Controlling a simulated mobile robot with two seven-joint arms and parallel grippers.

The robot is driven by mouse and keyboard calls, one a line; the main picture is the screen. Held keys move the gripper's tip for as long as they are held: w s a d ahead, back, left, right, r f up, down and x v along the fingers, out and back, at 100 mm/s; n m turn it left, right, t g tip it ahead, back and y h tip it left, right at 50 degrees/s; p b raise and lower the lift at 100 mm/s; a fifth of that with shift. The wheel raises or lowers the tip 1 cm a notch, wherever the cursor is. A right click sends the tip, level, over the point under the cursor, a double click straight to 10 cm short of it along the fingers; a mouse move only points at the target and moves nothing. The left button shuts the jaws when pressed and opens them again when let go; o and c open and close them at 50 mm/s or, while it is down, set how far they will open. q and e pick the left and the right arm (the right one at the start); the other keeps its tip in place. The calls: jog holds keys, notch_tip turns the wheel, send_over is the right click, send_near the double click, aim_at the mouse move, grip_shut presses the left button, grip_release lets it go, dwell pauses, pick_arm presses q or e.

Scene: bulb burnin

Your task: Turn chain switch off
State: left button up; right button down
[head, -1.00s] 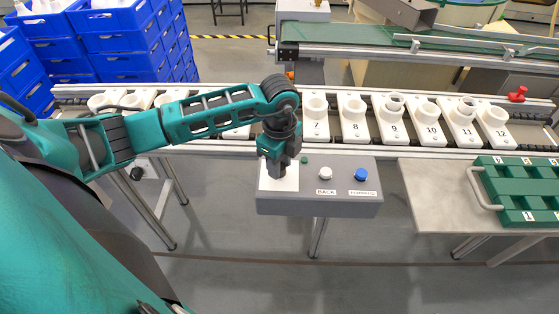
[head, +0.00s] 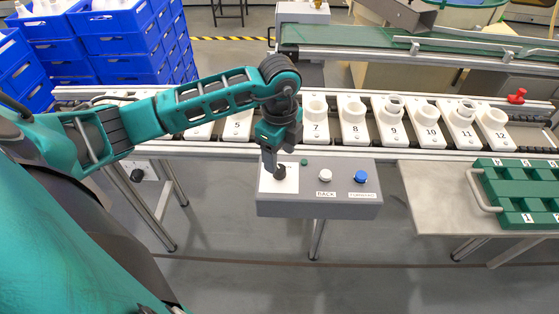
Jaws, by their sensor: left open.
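A grey control box (head: 318,209) is mounted at the front of the conveyor. On its left end is a white plate (head: 291,184) with a black rotary switch knob (head: 280,173). A white button (head: 325,174) labelled BACK and a blue button (head: 361,177) with a label sit to the right. My left gripper (head: 272,162) is open and points down at the switch; its fingers are at or just above the knob. I cannot tell whether they touch it. The knob's exact angle is too small to read. My right gripper is not in view.
Numbered white holders (head: 354,121) ride the conveyor behind the box. A grey side table (head: 436,203) with a green numbered tray (head: 518,192) stands at the right. A red knob (head: 517,96) is at the far right rail. Blue crates (head: 120,45) are stacked at the back left.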

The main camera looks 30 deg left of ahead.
aim_at(280, 169)
pick_arm(q)
notch_tip(280, 169, up, 9)
jog(key=shift+f, duration=0.15)
dwell(0.5)
